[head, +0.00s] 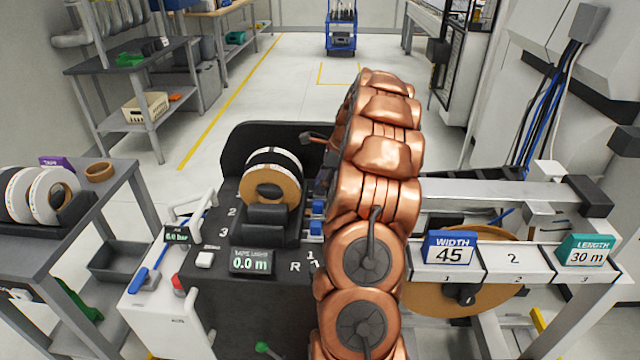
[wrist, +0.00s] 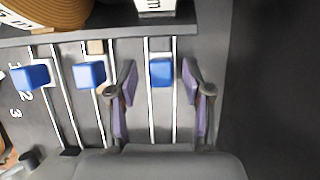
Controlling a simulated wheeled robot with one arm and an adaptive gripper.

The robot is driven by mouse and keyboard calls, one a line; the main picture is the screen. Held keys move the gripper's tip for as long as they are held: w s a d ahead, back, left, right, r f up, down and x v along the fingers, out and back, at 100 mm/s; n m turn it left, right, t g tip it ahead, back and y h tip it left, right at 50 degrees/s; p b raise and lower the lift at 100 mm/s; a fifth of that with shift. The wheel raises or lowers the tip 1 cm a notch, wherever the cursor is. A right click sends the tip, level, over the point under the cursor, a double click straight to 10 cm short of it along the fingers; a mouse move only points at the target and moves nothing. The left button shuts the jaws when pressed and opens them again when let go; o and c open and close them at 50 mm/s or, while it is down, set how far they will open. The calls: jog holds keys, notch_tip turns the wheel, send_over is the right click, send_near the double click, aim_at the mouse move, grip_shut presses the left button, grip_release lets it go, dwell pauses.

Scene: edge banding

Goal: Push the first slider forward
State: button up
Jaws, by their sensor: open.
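Three blue slider knobs show in the wrist view: a left one (wrist: 30,77), a middle one (wrist: 88,75) and a right one (wrist: 161,72), on pale rails. Which is the first slider I cannot tell for certain. My gripper (wrist: 160,78) is open, with its purple-padded fingers on either side of the right knob, with gaps visible on both sides. Whether the fingers are at the knob's height is unclear. In the head view a blue knob (head: 317,229) shows beside my copper arm, which hides much of the slider area and my gripper.
The dark machine carries a tape roll (head: 272,180) and a display (head: 251,262) reading 0.0 m. A WIDTH 45 card (head: 449,248) and a LENGTH 30 m card (head: 586,250) stand on the numbered rail at right. A side table (head: 110,195) holds more rolls.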

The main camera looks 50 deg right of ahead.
jog(key=shift+w+a+f, duration=0.15)
jog(key=shift+w+f, duration=0.1)
jog(key=shift+f, duration=0.4)
jog(key=shift+c, duration=0.2)
grip_shut()
